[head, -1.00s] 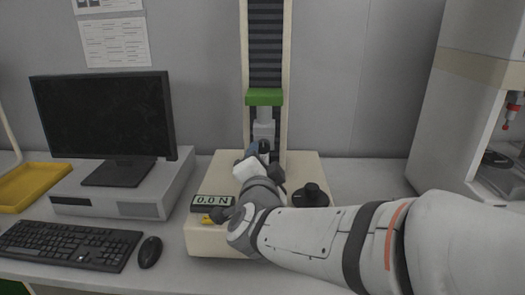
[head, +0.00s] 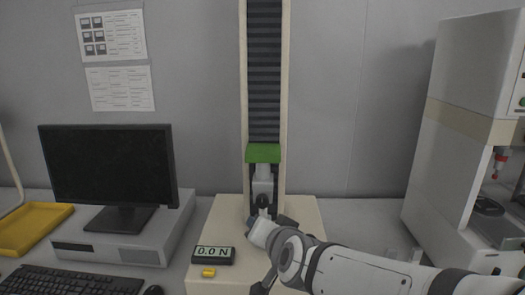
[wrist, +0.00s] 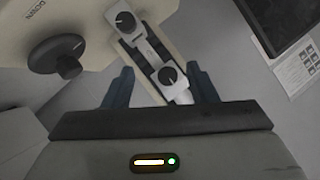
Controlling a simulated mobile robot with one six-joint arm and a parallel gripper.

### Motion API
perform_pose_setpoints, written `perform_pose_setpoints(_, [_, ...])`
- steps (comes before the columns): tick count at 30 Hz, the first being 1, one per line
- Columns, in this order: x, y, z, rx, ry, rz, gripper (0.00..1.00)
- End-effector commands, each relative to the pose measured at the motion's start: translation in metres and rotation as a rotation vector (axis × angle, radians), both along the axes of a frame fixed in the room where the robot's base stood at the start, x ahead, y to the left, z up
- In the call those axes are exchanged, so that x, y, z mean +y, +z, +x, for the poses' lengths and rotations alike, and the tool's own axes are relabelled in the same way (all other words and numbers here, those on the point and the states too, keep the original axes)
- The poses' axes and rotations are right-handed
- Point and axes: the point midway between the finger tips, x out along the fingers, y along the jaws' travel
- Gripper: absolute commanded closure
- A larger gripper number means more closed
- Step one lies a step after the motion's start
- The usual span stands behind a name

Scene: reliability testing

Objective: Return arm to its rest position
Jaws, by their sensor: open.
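My gripper (wrist: 161,88) is open, with its two dark fingers apart and nothing held between them in the wrist view. Beyond the fingers are the tester's two pale clamps (wrist: 150,50), each with a black knob. In the head view my arm reaches in from the lower right, and its end (head: 263,234) is in front of the tester's lower clamp area. I cannot tell whether the gripper touches the tester.
The tester's beige base (head: 225,215) carries a force display (head: 213,255) reading 0.0 N and a yellow part (head: 208,271). A black round knob (wrist: 58,55) stands close to my left finger. A monitor (head: 108,165) is left; a tall white machine (head: 450,130) is right.

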Motion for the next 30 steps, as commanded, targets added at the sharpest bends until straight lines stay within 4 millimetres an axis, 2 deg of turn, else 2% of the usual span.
perform_pose_setpoints(1, [-0.012,0.01,-0.008,0.062,0.032,-0.058,0.48])
perform_pose_setpoints(5, [-0.042,0.0,-0.04,0.257,0.128,-0.224,0.48])
perform_pose_setpoints(9, [-0.084,-0.006,-0.085,0.486,0.197,-0.383,0.48])
perform_pose_setpoints(15, [-0.13,-0.007,-0.139,0.735,0.238,-0.517,0.48])
perform_pose_setpoints(20, [-0.143,-0.007,-0.155,0.809,0.248,-0.551,0.48])
perform_pose_setpoints(30, [-0.143,-0.009,-0.156,0.812,0.25,-0.552,0.48])
